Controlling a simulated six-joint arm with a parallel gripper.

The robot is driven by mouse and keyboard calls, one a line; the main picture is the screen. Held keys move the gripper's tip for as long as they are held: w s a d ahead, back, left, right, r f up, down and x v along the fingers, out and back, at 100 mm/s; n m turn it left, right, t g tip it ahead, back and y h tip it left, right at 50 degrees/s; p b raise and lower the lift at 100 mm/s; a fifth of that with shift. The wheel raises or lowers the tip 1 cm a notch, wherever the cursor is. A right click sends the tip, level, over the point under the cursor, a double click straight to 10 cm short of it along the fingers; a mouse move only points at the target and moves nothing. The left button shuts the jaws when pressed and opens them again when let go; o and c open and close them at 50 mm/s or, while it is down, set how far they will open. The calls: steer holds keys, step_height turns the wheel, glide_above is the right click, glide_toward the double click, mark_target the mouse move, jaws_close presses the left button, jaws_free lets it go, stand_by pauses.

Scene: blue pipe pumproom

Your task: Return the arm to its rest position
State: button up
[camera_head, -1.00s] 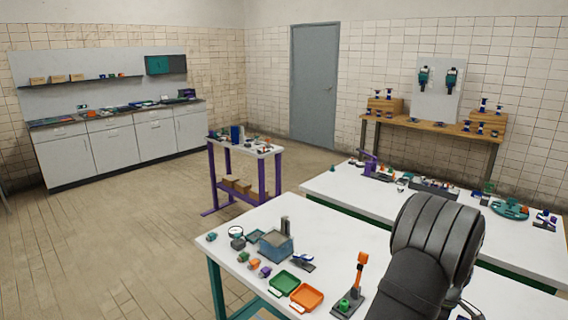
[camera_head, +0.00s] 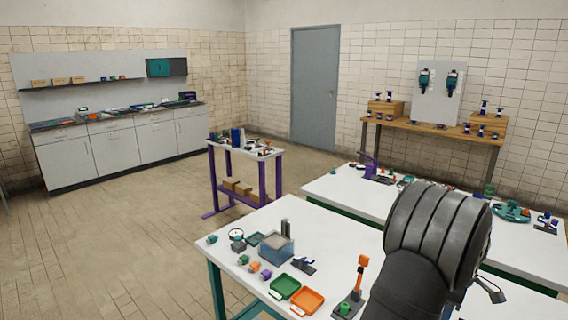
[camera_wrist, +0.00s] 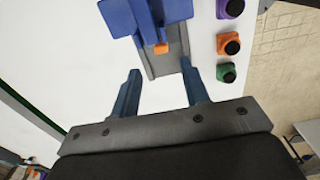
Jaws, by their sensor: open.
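My gripper (camera_wrist: 160,88) is open in the wrist view, its two dark blue fingers apart with only white tabletop showing between them. Just beyond the fingertips is a blue device (camera_wrist: 165,18) with an orange tip on a grey base. In the head view my dark ribbed arm covers the lower right of the picture.
A green tray (camera_head: 285,287) and an orange tray (camera_head: 307,300) lie on the near table. An orange-handled lever (camera_head: 361,270) stands close to my arm. A blue-grey box (camera_head: 276,247) is farther back. Purple, orange and green blocks (camera_wrist: 229,44) sit right of the device.

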step_height(320, 180, up, 9)
step_height(320, 180, down, 18)
steer(key=shift+a, duration=0.1)
steer(key=w+a, duration=0.3)
steer(key=shift+w+a+f, duration=0.1)
steer(key=shift+w+a, duration=0.05)
steer(key=shift+w, duration=0.1)
step_height(320, 180, up, 17)
steer(key=m, duration=1.3)
stand_by(0.3)
